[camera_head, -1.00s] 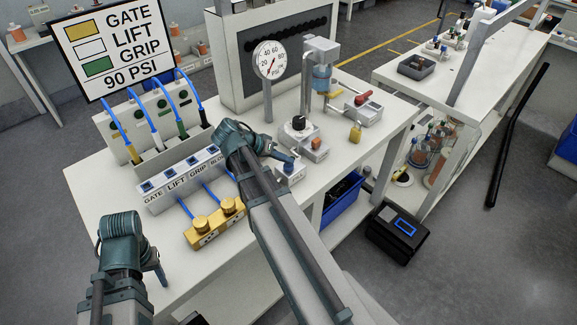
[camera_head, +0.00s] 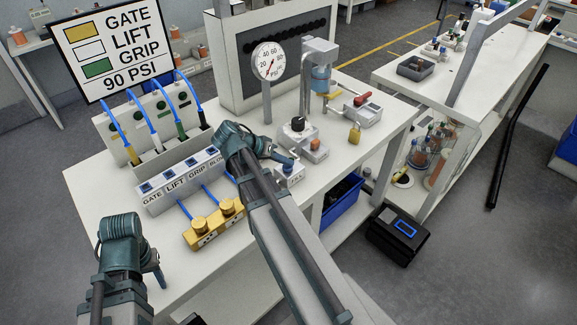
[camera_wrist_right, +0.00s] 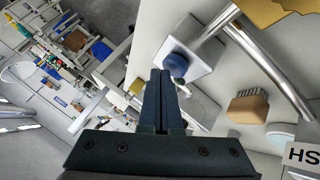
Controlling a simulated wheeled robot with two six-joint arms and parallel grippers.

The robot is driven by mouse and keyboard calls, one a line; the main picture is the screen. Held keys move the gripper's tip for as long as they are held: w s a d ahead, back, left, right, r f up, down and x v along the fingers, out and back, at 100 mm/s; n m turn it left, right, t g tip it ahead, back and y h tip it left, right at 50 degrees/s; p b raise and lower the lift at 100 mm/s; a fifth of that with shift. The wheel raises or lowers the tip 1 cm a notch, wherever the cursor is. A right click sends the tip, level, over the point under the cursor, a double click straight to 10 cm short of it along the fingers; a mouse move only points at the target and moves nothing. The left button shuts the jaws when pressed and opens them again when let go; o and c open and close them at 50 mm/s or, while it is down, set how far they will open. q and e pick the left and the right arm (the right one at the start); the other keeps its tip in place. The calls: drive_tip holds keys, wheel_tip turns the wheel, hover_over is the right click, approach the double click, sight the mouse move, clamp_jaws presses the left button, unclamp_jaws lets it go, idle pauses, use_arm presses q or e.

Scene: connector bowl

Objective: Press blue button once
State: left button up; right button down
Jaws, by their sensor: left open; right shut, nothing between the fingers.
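The blue button (camera_wrist_right: 176,65) is a round dome on a small white box in the right wrist view. In the head view this box (camera_head: 289,174) stands at the front edge of the bench, its top partly covered by my right gripper (camera_head: 291,162). My right gripper (camera_wrist_right: 163,74) is shut and empty. Its fingertips are right beside the button in the wrist view; whether they touch it I cannot tell. My left gripper (camera_head: 160,277) is open and empty, low at the left, in front of the bench.
A valve block (camera_head: 182,180) with several blue switches and a gold manifold (camera_head: 213,224) are left of the right arm. A pressure gauge (camera_head: 268,61) and a black-knobbed unit (camera_head: 298,126) stand behind the box. A yellow padlock (camera_head: 354,132) is to the right.

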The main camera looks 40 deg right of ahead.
use_arm(q)
drive_tip(key=shift+s+a+f+b, duration=0.1)
drive_tip(key=shift+s+f+b, duration=0.4)
drive_tip(key=shift+s+f, duration=0.1)
use_arm(e)
drive_tip(key=shift+s+d+f, duration=0.1)
drive_tip(key=shift+s+f, duration=0.15)
drive_tip(key=shift+f, duration=0.4)
use_arm(q)
drive_tip(key=shift+s+a, duration=0.1)
drive_tip(key=shift+r+p, duration=0.3)
drive_tip(key=shift+p, duration=0.05)
use_arm(e)
drive_tip(key=shift+w+r, duration=0.25)
drive_tip(key=shift+w, duration=0.05)
use_arm(q)
drive_tip(key=shift+w+a+r+p, duration=0.1)
drive_tip(key=shift+w+r+p, duration=0.1)
drive_tip(key=shift+w+p, duration=0.2)
use_arm(e)
drive_tip(key=shift+w+a+r, duration=0.25)
drive_tip(key=shift+w+a, duration=0.05)
drive_tip(key=shift+w, duration=0.25)
use_arm(q)
drive_tip(key=shift+w+r, duration=0.1)
drive_tip(key=shift+r, duration=0.05)
use_arm(e)
drive_tip(key=shift+r, duration=0.15)
